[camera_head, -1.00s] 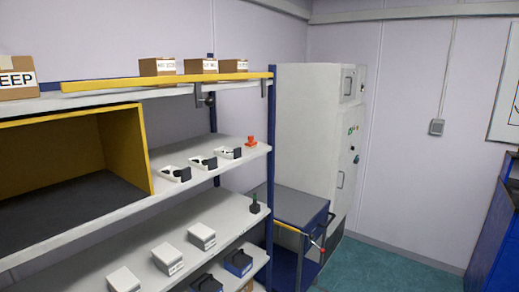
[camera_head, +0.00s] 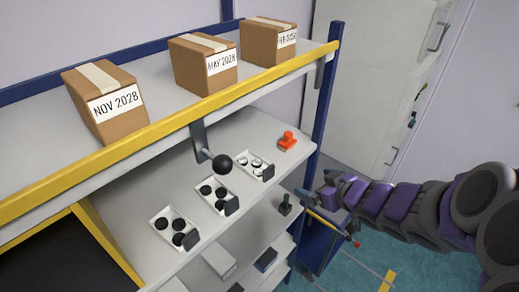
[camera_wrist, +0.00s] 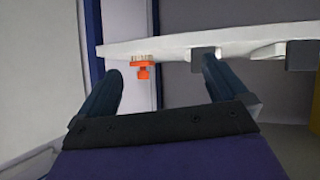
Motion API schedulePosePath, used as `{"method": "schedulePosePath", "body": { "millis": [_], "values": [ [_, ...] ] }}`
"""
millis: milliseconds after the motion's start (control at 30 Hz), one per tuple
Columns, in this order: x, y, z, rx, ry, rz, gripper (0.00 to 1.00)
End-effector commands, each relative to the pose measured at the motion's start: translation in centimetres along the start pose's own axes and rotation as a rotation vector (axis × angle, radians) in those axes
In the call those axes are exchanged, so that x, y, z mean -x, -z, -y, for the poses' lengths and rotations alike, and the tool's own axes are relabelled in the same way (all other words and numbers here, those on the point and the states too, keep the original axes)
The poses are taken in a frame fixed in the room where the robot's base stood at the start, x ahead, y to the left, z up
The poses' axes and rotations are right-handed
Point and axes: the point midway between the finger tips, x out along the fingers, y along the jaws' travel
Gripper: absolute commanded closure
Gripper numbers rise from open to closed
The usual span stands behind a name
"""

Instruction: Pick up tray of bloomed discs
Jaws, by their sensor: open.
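Three small white trays stand in a row on the middle shelf, each with round discs and a dark upright tab. The far tray (camera_head: 254,166), nearest the orange stamp, holds discs with pale, whitish faces. The middle tray (camera_head: 214,196) and the near tray (camera_head: 173,228) hold plain black discs. My gripper (camera_head: 322,191) is at the shelf's right end, apart from the trays. In the wrist view my gripper (camera_wrist: 165,85) is open, its two fingers spread with nothing held.
An orange stamp (camera_head: 288,140) stands beside the far tray. A blue post (camera_head: 322,100) rises at the shelf's right end. A black ball knob (camera_head: 221,164) hangs over the trays below the yellow rail (camera_head: 180,122). Labelled boxes (camera_head: 203,64) sit on top.

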Motion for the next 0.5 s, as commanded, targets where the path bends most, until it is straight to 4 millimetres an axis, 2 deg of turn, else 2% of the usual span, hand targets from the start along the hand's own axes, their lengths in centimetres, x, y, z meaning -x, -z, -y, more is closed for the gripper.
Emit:
{"method": "schedulePosePath", "body": {
  "millis": [33,133,333,500],
  "values": [
    [0.4,1.4,0.9,-0.006,0.059,-0.040,0.00],
    [0.6,3.1,2.8,-0.007,0.155,-0.112,0.00],
    [0.1,4.2,4.5,-0.013,0.237,-0.165,0.00],
    [-1.9,4.5,5.2,-0.014,0.243,-0.167,0.00]
  ]
}}
